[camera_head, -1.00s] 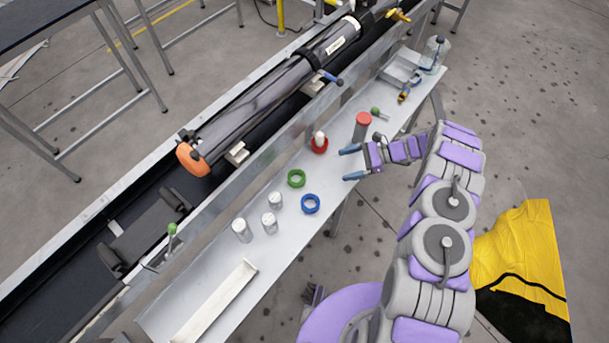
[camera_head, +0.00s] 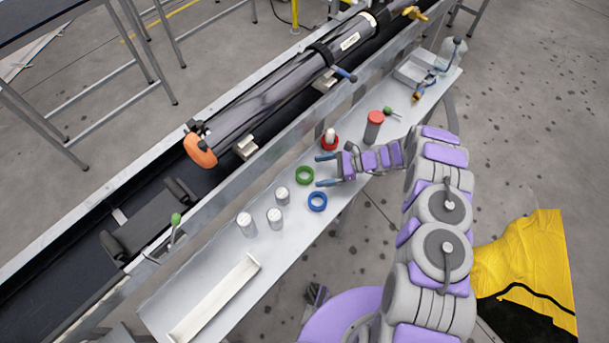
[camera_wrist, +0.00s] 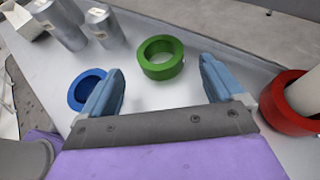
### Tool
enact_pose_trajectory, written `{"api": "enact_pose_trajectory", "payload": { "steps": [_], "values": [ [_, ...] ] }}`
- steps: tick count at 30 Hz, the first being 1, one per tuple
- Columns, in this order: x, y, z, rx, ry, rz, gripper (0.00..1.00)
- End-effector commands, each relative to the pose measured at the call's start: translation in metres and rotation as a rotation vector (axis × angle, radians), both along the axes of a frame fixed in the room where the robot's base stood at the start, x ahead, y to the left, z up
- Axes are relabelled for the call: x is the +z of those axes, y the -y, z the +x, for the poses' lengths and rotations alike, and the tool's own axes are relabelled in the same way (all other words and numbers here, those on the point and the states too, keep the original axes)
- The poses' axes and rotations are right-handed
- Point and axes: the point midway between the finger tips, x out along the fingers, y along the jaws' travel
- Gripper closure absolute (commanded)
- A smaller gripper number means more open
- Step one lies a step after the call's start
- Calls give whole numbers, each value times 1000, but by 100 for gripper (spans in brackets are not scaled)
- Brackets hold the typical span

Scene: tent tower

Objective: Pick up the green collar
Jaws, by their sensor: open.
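The green collar (camera_head: 304,175) is a ring lying flat on the narrow metal shelf (camera_head: 215,240). In the wrist view the green collar (camera_wrist: 160,58) lies ahead of my gripper, between the lines of its two fingers and slightly beyond their tips. My gripper (camera_head: 321,170) is open and empty, with its blue fingers pointing left toward the collar. The wrist view shows both fingers of my gripper (camera_wrist: 160,75) spread wide, apart from the collar.
A blue collar (camera_head: 317,201) lies close by, near the left finger in the wrist view. A red collar (camera_head: 330,143) around a white piece is on the other side. Several silver cylinders (camera_head: 247,225) stand farther left. A red-topped cylinder (camera_head: 374,127) stands behind my gripper.

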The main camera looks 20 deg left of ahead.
Motion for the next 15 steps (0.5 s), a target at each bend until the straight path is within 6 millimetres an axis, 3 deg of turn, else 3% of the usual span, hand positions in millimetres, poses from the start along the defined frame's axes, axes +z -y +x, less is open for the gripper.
{"api": "enact_pose_trajectory", "payload": {
  "steps": [9, 15],
  "values": [
    [-18, -38, -14, 2, -2, -2, 5],
    [-19, -42, -14, 0, -1, -1, 5]
  ]
}}
